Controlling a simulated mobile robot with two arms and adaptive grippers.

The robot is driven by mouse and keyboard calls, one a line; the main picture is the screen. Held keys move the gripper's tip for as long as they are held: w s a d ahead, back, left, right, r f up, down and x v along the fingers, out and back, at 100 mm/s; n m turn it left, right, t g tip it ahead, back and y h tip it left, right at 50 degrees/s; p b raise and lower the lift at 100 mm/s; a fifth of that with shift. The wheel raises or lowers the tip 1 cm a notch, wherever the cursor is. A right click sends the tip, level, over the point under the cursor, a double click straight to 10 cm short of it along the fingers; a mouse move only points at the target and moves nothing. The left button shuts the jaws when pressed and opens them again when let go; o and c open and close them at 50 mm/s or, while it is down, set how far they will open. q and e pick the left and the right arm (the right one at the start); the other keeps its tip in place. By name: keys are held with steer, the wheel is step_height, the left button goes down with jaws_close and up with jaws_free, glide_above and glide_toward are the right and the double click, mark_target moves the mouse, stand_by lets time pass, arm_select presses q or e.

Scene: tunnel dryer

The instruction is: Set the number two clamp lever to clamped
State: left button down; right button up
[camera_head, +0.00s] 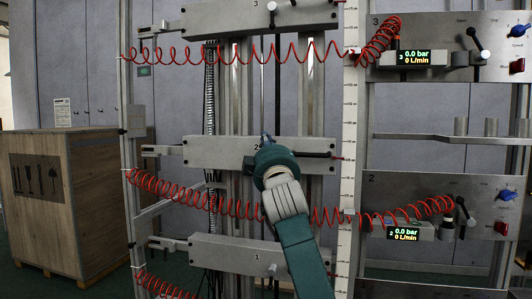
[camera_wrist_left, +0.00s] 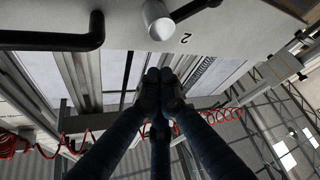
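The grey number two unit (camera_head: 215,152) is a horizontal block in the middle of the head view, and its "2" also shows on the plate in the left wrist view (camera_wrist_left: 240,30). My left gripper (camera_head: 266,139) is in front of the block. In the left wrist view its dark fingers (camera_wrist_left: 160,76) are together, with nothing visible between them, below the hub in the picture and apparently apart from it. My right gripper is not in view.
A black bent rod (camera_head: 315,155) sticks out right of the lever. Similar units three (camera_head: 230,17) and one (camera_head: 225,252) are above and below. Red coiled hoses (camera_head: 190,195) cross the frame. Panels with gauges (camera_head: 445,190) stand right; a wooden crate (camera_head: 95,180) stands left.

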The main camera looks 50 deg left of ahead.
arm_select(q)
steer(key=shift+a, duration=0.2)
steer(key=shift+s+f, duration=0.1)
steer(key=s+a+f+p, duration=0.4)
steer(key=s+a+p, duration=0.3)
steer(key=s+a, duration=0.15)
steer(key=s+d+m+t+h+p, duration=0.1)
steer(key=d+m+t+h+p, duration=0.1)
steer(key=d+m+h+p, duration=0.3)
steer(key=d+h, duration=0.1)
steer(key=d, duration=0.2)
steer(key=shift+s+d+f, duration=0.15)
steer(key=shift+d+f, duration=0.05)
steer(key=shift+d, duration=0.05)
